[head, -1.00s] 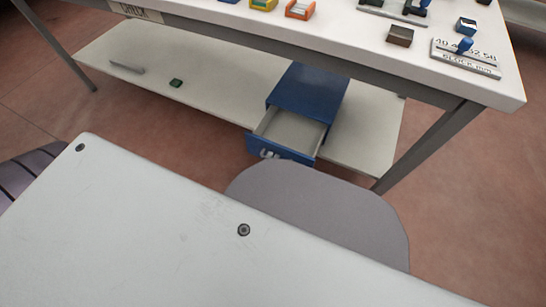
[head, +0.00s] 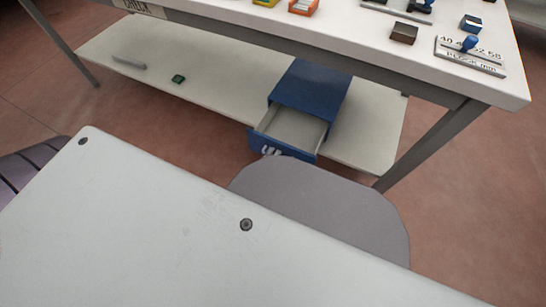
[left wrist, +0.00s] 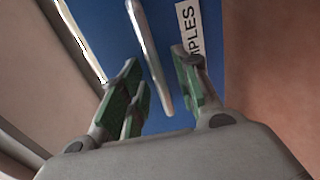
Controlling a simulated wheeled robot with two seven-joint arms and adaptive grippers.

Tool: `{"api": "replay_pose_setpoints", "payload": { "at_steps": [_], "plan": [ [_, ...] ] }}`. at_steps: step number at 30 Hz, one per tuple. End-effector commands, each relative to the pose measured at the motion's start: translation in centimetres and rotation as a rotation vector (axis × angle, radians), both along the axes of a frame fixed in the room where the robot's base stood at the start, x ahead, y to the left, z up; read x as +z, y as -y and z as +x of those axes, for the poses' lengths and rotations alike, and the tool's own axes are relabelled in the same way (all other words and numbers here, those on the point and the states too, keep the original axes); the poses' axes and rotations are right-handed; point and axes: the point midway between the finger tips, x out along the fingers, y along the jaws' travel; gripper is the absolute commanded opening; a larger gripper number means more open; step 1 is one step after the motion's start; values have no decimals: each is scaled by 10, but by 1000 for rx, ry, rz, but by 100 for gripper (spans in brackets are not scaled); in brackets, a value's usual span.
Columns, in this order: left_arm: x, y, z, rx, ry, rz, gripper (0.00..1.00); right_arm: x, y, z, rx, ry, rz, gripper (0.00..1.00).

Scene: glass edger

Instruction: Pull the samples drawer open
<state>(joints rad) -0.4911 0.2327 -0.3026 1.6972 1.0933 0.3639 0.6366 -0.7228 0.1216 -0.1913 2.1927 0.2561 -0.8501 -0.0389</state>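The blue samples drawer unit (head: 310,86) stands on the lower shelf under the workbench. Its drawer (head: 318,128) is pulled partly out, and the pale inside that shows is empty. In the left wrist view the blue drawer front (left wrist: 100,30) carries a metal bar handle (left wrist: 142,30) and a white label (left wrist: 188,22) ending in "PLES". My left gripper (left wrist: 158,66) has its green-padded fingers apart on either side of the handle, with gaps visible. In the head view it is mostly hidden near the drawer front. My right gripper is not in view.
The lower shelf (head: 190,75) holds a small green block (head: 178,78) and a grey bar (head: 129,62). The bench top (head: 340,33) bears several small blocks and a numbered plate (head: 470,55). A bench leg (head: 432,147) stands right of the drawer.

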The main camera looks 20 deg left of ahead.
Motion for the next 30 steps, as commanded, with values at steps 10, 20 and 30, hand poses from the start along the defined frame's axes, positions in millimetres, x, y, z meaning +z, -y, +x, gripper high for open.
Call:
{"api": "replay_pose_setpoints", "payload": {
  "at_steps": [10,20,30],
  "plan": [
    [5,-1,-28,-1,-1,2,32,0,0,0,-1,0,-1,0],
    [11,-2,-57,0,-2,0,32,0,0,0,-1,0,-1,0],
    [14,-2,-68,-1,-1,1,32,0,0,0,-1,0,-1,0]
  ]
}}
